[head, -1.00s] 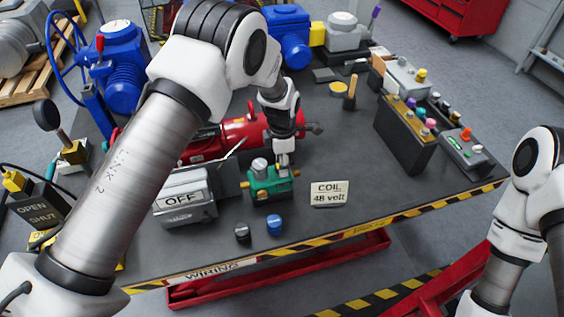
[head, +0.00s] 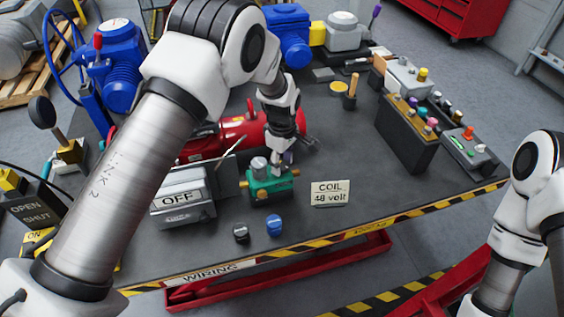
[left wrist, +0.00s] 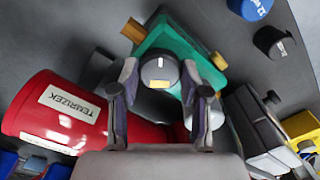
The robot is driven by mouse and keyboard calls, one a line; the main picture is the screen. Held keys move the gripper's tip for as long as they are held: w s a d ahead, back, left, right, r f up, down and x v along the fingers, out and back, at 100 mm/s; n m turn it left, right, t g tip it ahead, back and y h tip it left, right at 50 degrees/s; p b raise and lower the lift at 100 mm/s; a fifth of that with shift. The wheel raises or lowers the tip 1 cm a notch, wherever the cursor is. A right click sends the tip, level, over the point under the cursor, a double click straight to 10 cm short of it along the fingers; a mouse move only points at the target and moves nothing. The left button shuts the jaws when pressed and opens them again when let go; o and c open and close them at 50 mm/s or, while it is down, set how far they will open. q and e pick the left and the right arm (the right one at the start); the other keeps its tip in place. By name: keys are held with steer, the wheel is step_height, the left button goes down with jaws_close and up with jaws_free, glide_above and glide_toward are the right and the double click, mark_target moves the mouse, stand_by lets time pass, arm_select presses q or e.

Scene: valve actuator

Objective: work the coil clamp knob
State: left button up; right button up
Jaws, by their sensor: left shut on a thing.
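The green valve block (head: 270,189) stands on the dark table with brass ports, and also fills the upper middle of the left wrist view (left wrist: 200,72). A round grey coil clamp knob (left wrist: 160,71) with a dark top, a white line and a yellow mark sits on it. In the head view a silver cylindrical top (head: 258,166) shows on the block. My left gripper (head: 280,161) reaches down at the block from behind. In the left wrist view its fingertips (left wrist: 160,82) lie on both sides of the knob, shut on it. My right gripper is out of view.
A sign reading COIL 48 volt (head: 329,194) stands right of the block. A grey OFF box (head: 183,196) is at its left. A black cap (head: 241,232) and a blue cap (head: 274,225) lie in front. A red cylinder (head: 232,132) lies behind.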

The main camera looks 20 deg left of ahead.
mark_target(282, 164)
arm_select(q)
steer(key=shift+s+f+m, duration=0.1)
steer(key=shift+m, duration=0.65)
steer(key=shift+s+f+m, duration=0.1)
steer(key=shift+m, duration=0.65)
steer(key=o, duration=1.1)
steer(key=shift+o, duration=0.2)
steer(key=shift+w, duration=0.2)
steer(key=shift+r, duration=0.1)
steer(key=shift+r, duration=0.1)
step_height(282, 164, up, 8)
steer(key=shift+f, duration=0.1)
